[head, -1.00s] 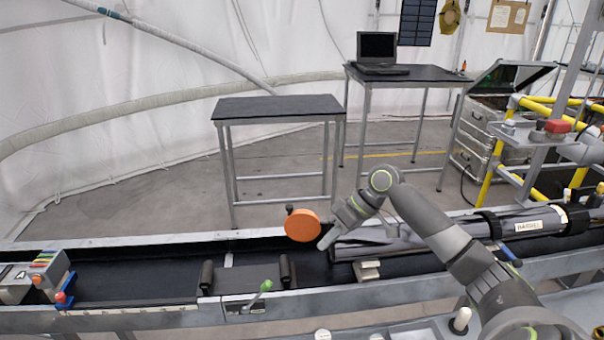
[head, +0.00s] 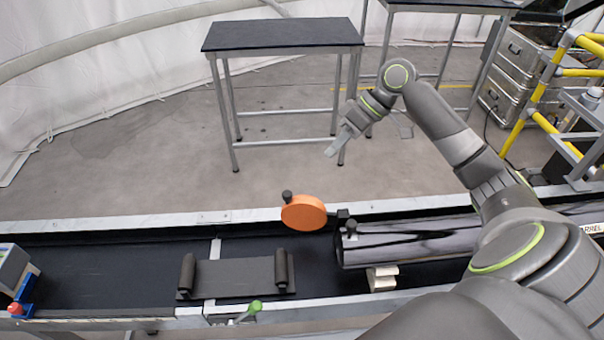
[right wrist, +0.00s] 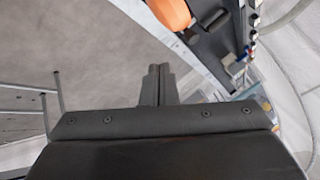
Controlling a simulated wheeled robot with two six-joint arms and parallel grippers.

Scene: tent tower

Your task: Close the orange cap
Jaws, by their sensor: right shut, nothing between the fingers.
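The orange cap (head: 304,213) is a round disc with a dark knob on its upper left edge. It stands swung out beside the left end of the dark barrel (head: 410,243), joined by a dark hinge piece at its right. The barrel's end is uncovered. My right gripper (head: 335,149) is above and behind the cap, apart from it, shut and empty. In the right wrist view the shut fingers (right wrist: 157,84) point over the floor, and the cap (right wrist: 170,13) shows at the top edge. My left gripper is not in view.
The barrel lies in a long trough with a metal rail (head: 150,221), on a pale support block (head: 382,278). Two dark rollers and a green lever (head: 254,307) are left of it. A small black table (head: 283,35) stands behind. Yellow railings (head: 545,85) are at right.

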